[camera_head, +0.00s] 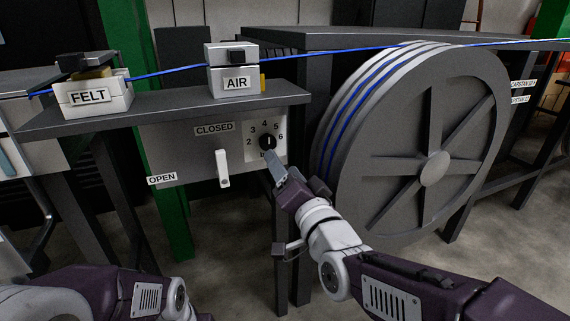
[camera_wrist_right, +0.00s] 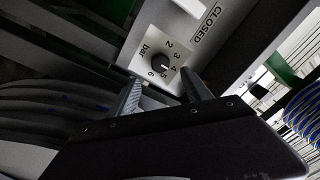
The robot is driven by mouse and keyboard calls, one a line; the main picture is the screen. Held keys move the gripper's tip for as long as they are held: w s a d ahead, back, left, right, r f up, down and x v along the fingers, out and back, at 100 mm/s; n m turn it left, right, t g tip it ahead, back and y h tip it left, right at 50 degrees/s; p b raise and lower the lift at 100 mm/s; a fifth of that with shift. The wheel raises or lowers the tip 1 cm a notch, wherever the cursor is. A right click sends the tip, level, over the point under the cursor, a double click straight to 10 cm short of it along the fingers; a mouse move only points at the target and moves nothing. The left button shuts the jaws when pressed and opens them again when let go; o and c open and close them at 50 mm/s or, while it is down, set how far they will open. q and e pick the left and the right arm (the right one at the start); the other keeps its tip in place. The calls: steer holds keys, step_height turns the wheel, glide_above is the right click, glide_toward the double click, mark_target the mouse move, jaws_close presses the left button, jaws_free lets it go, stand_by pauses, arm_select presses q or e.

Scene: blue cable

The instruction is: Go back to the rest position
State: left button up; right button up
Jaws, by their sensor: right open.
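My right gripper (camera_head: 274,160) is in front of the panel under the shelf, just below the black pressure knob (camera_head: 267,142). In the right wrist view its two fingers (camera_wrist_right: 161,92) are spread apart with nothing between them. The knob (camera_wrist_right: 160,63) lies beyond the fingertips, apparently clear of them. It sits on a white dial plate (camera_head: 280,128) with numbers and "bar", and its white mark points near 4. Part of my left arm shows at the bottom left, but its gripper is out of view.
A white lever (camera_head: 222,168) hangs between the CLOSED and OPEN labels. The FELT box (camera_head: 92,95) and AIR box (camera_head: 232,80) stand on the shelf (camera_head: 170,106). The blue cable (camera_head: 170,70) runs past them to the large grey wheel (camera_head: 415,145), close right of my right gripper.

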steer(key=shift+s+d+f, duration=0.1)
steer(key=shift+s, duration=0.1)
steer(key=s+d+f+n+g+h+p, duration=0.1)
steer(key=d+f+g+h, duration=0.2)
steer(key=f, duration=0.6)
steer(key=s+d+f+n+g+h+p, duration=0.15)
steer(key=d+f+g, duration=0.3)
steer(key=f, duration=0.45)
steer(key=s+d+f+n+g+p, duration=0.1)
steer(key=s+d+f+g, duration=0.2)
steer(key=s+f, duration=0.15)
steer(key=s+d+f+n+g+h+p, duration=0.1)
steer(key=s+d+f+g, duration=0.1)
steer(key=s+f+g, duration=0.3)
steer(key=s+d+f+n+g, duration=0.1)
steer(key=s+d+f+g, duration=0.15)
steer(key=s, duration=0.35)
step_height(320, 180, up, 38)
steer(key=t+p, duration=0.1)
steer(key=p, duration=3.7)
steer(key=shift+w+f, duration=0.2)
